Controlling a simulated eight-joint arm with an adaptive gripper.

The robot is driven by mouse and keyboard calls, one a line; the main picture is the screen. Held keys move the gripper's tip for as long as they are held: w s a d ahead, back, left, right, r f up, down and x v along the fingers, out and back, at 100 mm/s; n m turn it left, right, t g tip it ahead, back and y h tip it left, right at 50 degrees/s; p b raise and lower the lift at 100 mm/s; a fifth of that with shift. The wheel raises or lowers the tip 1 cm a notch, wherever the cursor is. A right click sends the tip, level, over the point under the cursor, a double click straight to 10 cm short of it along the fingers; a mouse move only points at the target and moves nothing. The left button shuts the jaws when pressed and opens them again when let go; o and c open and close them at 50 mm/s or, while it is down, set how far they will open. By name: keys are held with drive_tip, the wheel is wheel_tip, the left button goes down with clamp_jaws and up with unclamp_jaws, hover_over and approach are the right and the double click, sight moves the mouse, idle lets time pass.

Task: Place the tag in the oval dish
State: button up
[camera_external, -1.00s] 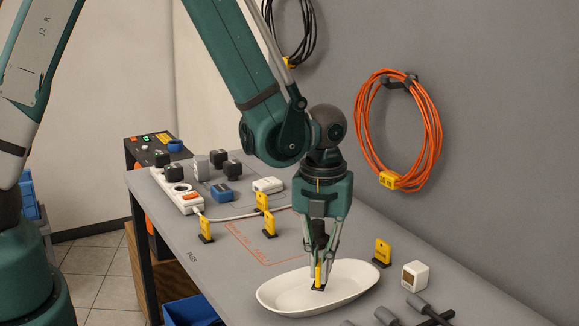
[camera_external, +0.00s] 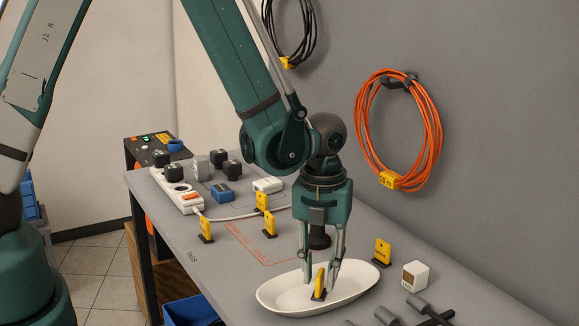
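A yellow tag (camera_external: 320,281) with a dark base stands, slightly tilted, inside the white oval dish (camera_external: 353,296). My gripper (camera_external: 319,287) is over the dish with its fingers spread, one on each side of the tag and apart from it. Other yellow tags stand on the table: one (camera_external: 382,251) behind the dish to the right, and several at the left, such as this tag (camera_external: 206,229) and this tag (camera_external: 270,223).
A small white box (camera_external: 415,275) and dark-handled tools (camera_external: 420,306) lie right of the dish. A power strip (camera_external: 178,188) with plugs and a blue block (camera_external: 222,191) are at the far left end. An orange cable coil (camera_external: 437,135) hangs on the wall.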

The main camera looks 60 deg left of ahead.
sight(320, 272)
idle(0.5)
drive_tip(key=shift+r+p, duration=1.35)
drive_tip(key=shift+r, duration=2.15)
drive_tip(key=shift+s+a+r+n+b, duration=0.1)
drive_tip(key=shift+s+r+n+b, duration=0.15)
drive_tip(key=shift+r+n, duration=0.35)
drive_tip(key=s+a+r+n+t+b, duration=0.3)
drive_tip(key=s+r+n+t+b, duration=0.35)
drive_tip(key=s+r+n, duration=0.85)
drive_tip(key=s+n+b, duration=0.1)
drive_tip(key=s+n, duration=0.1)
drive_tip(key=n, duration=0.1)
drive_tip(key=s+n+b, duration=0.1)
drive_tip(key=n+b, duration=0.1)
drive_tip(key=n, duration=0.2)
drive_tip(key=s+n+b, duration=0.2)
drive_tip(key=n, duration=0.1)
drive_tip(key=shift+s+a+n+t, duration=0.35)
drive_tip(key=shift+a+n, duration=0.05)
